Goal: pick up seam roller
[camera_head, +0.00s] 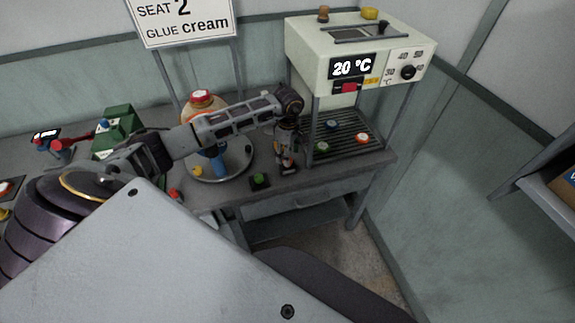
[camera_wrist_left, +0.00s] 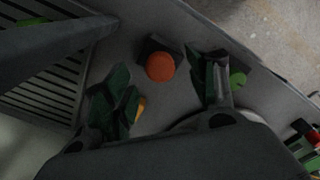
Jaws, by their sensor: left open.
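No thing in view is clearly recognisable as the seam roller. An orange-red round knob on a dark block (camera_wrist_left: 160,66) lies on the grey bench, ahead of and between my left fingertips in the left wrist view. In the head view it shows as a small red-topped piece (camera_head: 289,163) beneath my left gripper (camera_head: 286,148), partly hidden. My left gripper (camera_wrist_left: 160,88) is open above the bench, with a dark green-tinted finger on each side. A small yellow-orange piece (camera_wrist_left: 140,108) shows beside one finger; its shape is mostly hidden. My right gripper is not in view.
A green-topped dark block (camera_head: 260,180) sits left of the red-topped one. A round plate (camera_head: 232,174) bears a blue post and a red-capped ball (camera_head: 201,100). The press (camera_head: 310,62) stands over a slatted tray (camera_head: 352,122) with several coloured knobs. The bench's front edge is close.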

